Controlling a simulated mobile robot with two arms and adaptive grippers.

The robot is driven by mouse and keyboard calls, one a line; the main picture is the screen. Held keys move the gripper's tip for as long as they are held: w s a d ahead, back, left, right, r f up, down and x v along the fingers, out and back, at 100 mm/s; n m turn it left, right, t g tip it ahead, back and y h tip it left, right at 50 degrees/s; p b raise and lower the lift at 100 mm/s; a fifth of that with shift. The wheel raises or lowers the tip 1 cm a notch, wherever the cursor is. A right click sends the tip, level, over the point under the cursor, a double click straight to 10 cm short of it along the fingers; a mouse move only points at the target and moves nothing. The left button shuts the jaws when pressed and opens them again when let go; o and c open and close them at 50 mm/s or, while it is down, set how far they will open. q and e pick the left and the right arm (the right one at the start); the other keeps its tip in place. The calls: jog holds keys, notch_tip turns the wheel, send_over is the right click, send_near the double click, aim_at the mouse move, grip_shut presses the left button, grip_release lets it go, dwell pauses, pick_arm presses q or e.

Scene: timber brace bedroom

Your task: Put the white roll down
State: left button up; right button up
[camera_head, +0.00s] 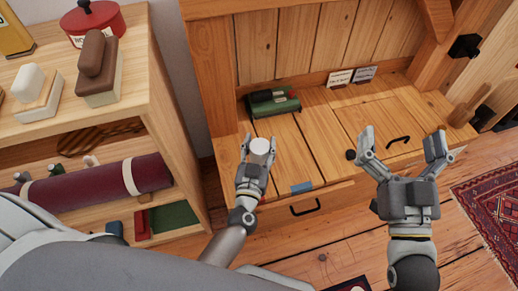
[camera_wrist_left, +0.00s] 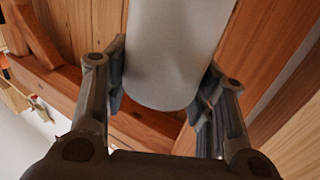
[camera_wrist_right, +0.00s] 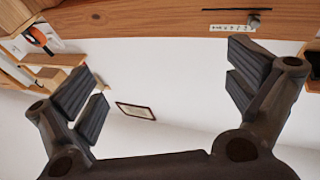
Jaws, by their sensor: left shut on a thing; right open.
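The white roll (camera_head: 260,147) is in my left gripper (camera_head: 259,150), over the front left of the wooden bench top in the head view. The roll's round end shows in the head view. In the left wrist view the roll (camera_wrist_left: 175,50) runs lengthwise between the two fingers of the left gripper (camera_wrist_left: 165,85), which is shut on it. I cannot tell whether the roll touches the bench. My right gripper (camera_head: 405,148) is open and empty in front of the bench's right part. In the right wrist view nothing lies between its fingers (camera_wrist_right: 165,80).
The wooden bench (camera_head: 325,130) has a green object (camera_head: 273,102) at its back left, small cards (camera_head: 340,77), a blue patch (camera_head: 301,187) and dark handles. A shelf unit (camera_head: 160,80) with a burgundy roll (camera_head: 95,185) stands left. A patterned rug (camera_head: 495,205) lies right. The bench's middle is mostly bare.

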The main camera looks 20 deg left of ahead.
pick_arm(q)
jog(key=shift+f+b, duration=0.4)
pick_arm(e)
jog(key=shift+s+a+r+t+y, duration=0.1)
jog(key=shift+s+r+t+y, duration=0.2)
jog(key=shift+r+t, duration=0.4)
jog(key=shift+s+r+t+y, duration=0.1)
jog(key=shift+s+r+t, duration=0.35)
jog(key=shift+r, duration=0.55)
jog(key=shift+s+a+r+t+y, duration=0.1)
jog(key=shift+s+r+t+y, duration=0.15)
jog(key=shift+r+t, duration=0.45)
pick_arm(q)
jog(key=shift+f, duration=0.15)
pick_arm(e)
jog(key=shift+s+r, duration=0.1)
jog(key=shift+r, duration=0.1)
pick_arm(q)
jog(key=o, duration=1.4)
